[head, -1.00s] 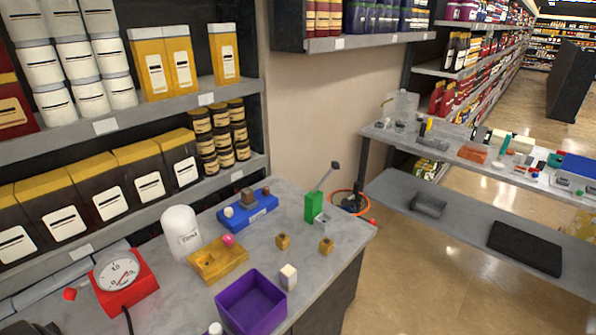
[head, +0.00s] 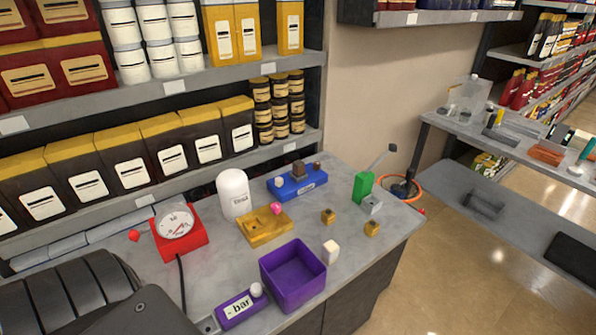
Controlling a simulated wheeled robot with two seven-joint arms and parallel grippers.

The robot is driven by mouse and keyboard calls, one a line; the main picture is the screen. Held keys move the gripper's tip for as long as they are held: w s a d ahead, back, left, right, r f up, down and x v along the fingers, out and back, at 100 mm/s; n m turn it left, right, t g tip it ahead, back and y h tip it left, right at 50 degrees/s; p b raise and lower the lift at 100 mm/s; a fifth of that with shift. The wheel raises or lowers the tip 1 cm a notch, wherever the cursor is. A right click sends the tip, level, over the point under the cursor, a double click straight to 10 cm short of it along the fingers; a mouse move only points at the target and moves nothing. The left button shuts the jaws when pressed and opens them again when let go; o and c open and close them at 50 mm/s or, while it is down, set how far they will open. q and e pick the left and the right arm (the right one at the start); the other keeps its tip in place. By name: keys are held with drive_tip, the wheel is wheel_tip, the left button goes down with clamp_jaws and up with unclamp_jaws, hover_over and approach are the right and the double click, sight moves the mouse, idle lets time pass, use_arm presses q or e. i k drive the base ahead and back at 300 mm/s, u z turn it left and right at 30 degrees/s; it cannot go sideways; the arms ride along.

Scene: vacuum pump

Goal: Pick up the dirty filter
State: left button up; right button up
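No part is labelled as the dirty filter. A brown block (head: 299,174) sits on a blue base (head: 297,190) at the back of the grey counter and looks like the likeliest match, but I cannot be sure. A white ball and a small brown knob sit on the same base. A small white block (head: 330,251) stands beside the open purple bin (head: 291,276), which looks empty. Neither of my grippers shows in the head view.
The grey counter (head: 375,250) also holds a red gauge (head: 177,233), a white canister (head: 235,195), a yellow block (head: 264,228) with a pink ball, two small gold blocks, a green block (head: 370,188) with a lever and a purple "bar" piece (head: 241,309). Shelves stand behind.

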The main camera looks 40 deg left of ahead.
sight(299, 166)
drive_tip(key=u, duration=0.05)
drive_tip(key=k, duration=0.5)
drive_tip(key=z, duration=0.55)
drive_tip(key=i, duration=3.8)
drive_tip(key=u, duration=3.35)
drive_tip(key=i, duration=0.35)
drive_tip(key=z, duration=0.15)
